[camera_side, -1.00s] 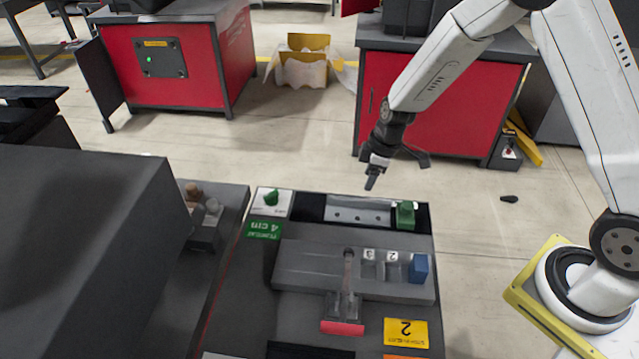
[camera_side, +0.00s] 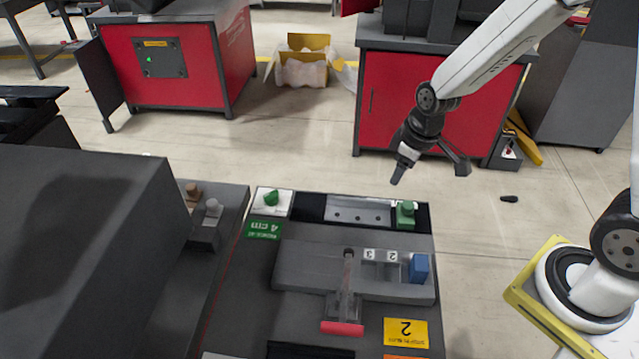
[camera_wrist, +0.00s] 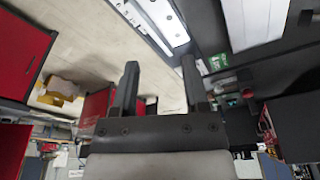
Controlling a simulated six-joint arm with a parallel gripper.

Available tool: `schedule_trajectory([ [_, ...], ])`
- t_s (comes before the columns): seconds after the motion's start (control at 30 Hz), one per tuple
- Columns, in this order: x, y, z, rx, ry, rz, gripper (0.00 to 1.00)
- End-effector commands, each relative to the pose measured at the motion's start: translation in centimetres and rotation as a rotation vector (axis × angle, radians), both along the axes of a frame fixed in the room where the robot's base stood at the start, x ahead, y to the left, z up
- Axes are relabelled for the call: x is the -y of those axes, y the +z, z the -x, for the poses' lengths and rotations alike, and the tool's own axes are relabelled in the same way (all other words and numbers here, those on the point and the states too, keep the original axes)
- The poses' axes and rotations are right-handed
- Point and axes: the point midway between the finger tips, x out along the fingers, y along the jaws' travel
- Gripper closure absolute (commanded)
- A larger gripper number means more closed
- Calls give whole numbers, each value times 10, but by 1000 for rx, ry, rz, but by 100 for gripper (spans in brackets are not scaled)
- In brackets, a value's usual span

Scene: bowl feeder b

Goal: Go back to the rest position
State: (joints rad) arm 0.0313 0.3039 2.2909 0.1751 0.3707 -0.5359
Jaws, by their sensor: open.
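My gripper (camera_side: 428,168) hangs in the air above and behind the right part of the work station in the side view, clear of everything on it. In the wrist view my gripper (camera_wrist: 160,85) shows two dark fingers set wide apart with nothing between them. The white arm reaches in from the upper right.
The station holds a grey block (camera_side: 310,262) with numbered slots, a blue block (camera_side: 418,268), a green block (camera_side: 406,214), a green knob (camera_side: 271,198) and a red-ended slide (camera_side: 342,328). A dark machine (camera_side: 80,250) stands left. Red cabinets (camera_side: 385,110) stand behind.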

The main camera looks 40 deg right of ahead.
Motion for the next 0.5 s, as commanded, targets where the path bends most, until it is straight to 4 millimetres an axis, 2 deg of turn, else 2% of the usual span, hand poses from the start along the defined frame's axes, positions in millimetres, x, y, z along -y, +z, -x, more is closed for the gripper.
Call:
schedule_trajectory([
  [0.1, -1, 14, 23, 12, -100, -1, 42],
  [0.3, -1, 27, 57, 28, -255, -8, 42],
  [0.5, 0, 32, 73, 38, -334, -13, 42],
])
